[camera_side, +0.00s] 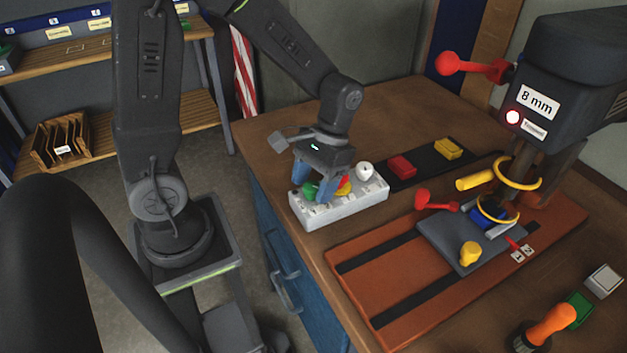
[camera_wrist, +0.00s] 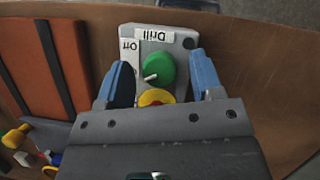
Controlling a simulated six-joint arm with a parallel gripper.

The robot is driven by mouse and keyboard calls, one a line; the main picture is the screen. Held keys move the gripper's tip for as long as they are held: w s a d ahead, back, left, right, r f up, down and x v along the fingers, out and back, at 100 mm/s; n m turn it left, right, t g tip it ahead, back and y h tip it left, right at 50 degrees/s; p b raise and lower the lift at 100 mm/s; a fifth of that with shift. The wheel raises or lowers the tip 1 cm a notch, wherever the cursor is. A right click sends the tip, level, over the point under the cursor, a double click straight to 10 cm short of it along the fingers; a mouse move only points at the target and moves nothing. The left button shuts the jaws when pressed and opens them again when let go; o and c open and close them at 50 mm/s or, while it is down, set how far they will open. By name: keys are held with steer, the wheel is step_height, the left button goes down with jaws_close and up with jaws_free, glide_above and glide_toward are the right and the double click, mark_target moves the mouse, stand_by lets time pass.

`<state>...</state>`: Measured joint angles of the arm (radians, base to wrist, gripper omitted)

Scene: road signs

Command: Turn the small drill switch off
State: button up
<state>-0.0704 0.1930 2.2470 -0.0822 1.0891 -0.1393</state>
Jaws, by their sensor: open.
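The drill switch is a round green knob (camera_wrist: 160,67) with a white pointer mark at its lower left. It sits on a light grey switch box (camera_wrist: 178,41) labelled "Drill" and "Off"; the "Off" label (camera_wrist: 129,45) is at upper left. The pointer is not on that label. In the side view the green knob (camera_side: 309,190) shows at the left end of the box (camera_side: 345,206). My gripper (camera_wrist: 161,68) is open, with one blue finger on each side of the knob; I see gaps there. A yellow and red button (camera_wrist: 156,97) is partly hidden by my gripper.
A drill press (camera_side: 562,90), labelled "8 mm" with a lit red lamp, stands at the right. A grey plate (camera_side: 455,240) lies on the orange board (camera_side: 380,300). Behind the box is a black strip with red and yellow blocks (camera_side: 402,166). The table's left edge is close to the box.

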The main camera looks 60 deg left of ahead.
steer(key=c, duration=0.9)
steer(key=shift+m, duration=0.3)
steer(key=m+y, duration=0.2)
steer(key=m, duration=0.3)
steer(key=shift+d, duration=0.15)
steer(key=m+y, duration=0.1)
steer(key=m, duration=0.2)
steer(key=m+t+y, duration=0.1)
steer(key=m, duration=0.2)
steer(key=shift+d, duration=0.1)
steer(key=shift+m, duration=0.3)
steer(key=o, duration=0.9)
